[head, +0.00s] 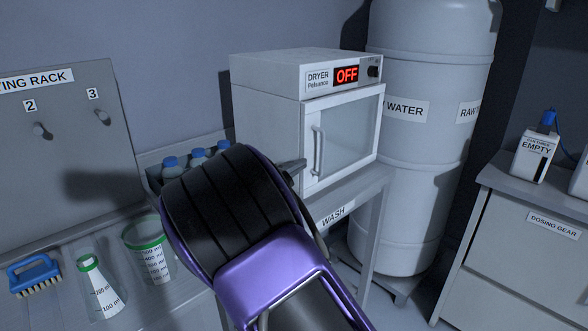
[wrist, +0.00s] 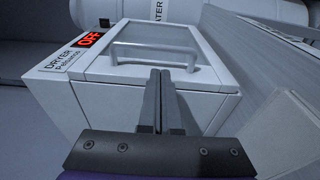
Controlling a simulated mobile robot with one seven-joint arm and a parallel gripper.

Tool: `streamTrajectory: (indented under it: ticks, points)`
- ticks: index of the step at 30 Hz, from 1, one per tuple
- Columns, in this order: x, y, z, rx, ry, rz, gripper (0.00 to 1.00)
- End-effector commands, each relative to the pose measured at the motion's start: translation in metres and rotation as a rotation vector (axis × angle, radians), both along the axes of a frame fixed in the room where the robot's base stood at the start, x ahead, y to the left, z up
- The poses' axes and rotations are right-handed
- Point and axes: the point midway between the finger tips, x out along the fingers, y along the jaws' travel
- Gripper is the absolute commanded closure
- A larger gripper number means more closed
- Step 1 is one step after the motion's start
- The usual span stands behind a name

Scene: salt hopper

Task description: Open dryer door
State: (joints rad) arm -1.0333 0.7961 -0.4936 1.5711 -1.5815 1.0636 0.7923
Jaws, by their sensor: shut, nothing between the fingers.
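The dryer (head: 262,112) is a white box with a red OFF display, and it also shows in the wrist view (wrist: 65,75). Its glazed door (head: 352,130) looks closed. The bar handle (head: 319,152) stands upright on the door's left side; in the wrist view the handle (wrist: 150,45) runs across, just beyond my fingertips. My gripper (wrist: 161,72) is shut and empty, pointing at the door near the handle. In the head view my gripper (head: 295,166) is mostly hidden behind my arm, with only a finger part showing left of the handle. I cannot tell whether it touches the door.
Blue-capped bottles (head: 197,157) stand in a tray left of the dryer. A green-rimmed beaker (head: 155,255), a flask (head: 98,285) and a blue brush (head: 35,273) lie further left. A large water tank (head: 420,190) stands behind right. A cabinet (head: 510,240) stands right.

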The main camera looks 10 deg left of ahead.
Motion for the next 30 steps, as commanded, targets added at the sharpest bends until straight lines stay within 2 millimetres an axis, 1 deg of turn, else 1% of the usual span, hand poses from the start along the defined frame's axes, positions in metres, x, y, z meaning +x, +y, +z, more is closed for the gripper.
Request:
streamTrajectory:
  ticks: [1,3,6,10,15,30]
  points:
    - [0.009,-0.007,0.000,-0.001,-0.001,-0.004,1.00]
    - [0.020,-0.013,0.000,-0.001,0.000,-0.003,1.00]
    - [0.033,-0.020,0.000,-0.001,0.000,-0.002,1.00]
    - [0.045,-0.026,0.000,-0.002,0.000,-0.001,1.00]
    - [0.050,-0.029,0.000,-0.002,0.001,0.000,1.00]
    - [0.051,-0.031,0.000,-0.001,0.000,-0.001,1.00]
